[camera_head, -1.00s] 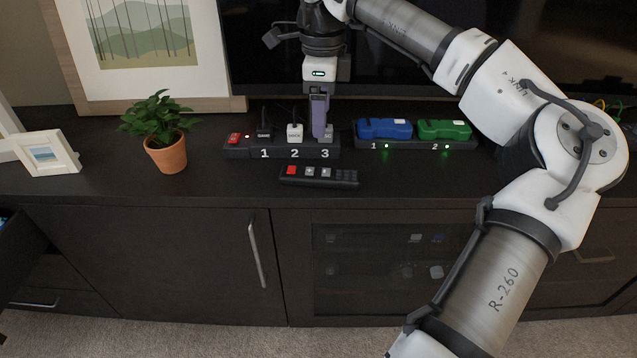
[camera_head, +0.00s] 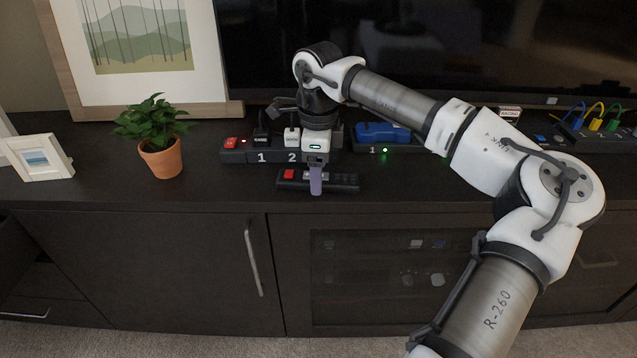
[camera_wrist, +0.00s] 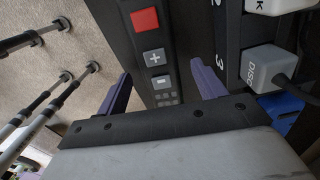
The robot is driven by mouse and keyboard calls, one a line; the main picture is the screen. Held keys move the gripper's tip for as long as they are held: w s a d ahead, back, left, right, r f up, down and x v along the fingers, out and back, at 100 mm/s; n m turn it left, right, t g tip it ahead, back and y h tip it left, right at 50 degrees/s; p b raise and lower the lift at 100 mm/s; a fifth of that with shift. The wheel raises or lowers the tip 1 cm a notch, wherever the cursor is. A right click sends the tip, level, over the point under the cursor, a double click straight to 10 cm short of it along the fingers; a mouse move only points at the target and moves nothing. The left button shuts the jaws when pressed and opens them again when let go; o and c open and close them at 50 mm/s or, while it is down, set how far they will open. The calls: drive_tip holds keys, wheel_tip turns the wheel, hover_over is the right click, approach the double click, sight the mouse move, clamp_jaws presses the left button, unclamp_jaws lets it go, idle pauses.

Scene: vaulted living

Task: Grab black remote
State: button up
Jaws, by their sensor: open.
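The black remote (camera_head: 344,181) lies on the dark cabinet top near its front edge, in front of the power strip. It has a red button and light plus and minus buttons. In the wrist view the remote (camera_wrist: 146,68) runs between the two purple fingers of my gripper (camera_wrist: 160,88), one finger on each side. In the head view my gripper (camera_head: 316,180) points down over the middle of the remote and hides part of it. The gripper is open. I cannot tell the exact height of the fingertips relative to the remote.
A power strip (camera_head: 233,156) with plugs stands just behind the remote. A charger with a blue battery (camera_head: 382,132) is to its right. A potted plant (camera_head: 160,150) and a white photo frame (camera_head: 37,158) stand left. The cabinet top (camera_head: 230,185) left of the remote is clear.

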drive_tip(key=shift+f, duration=0.45)
drive_tip(key=c, duration=1.1)
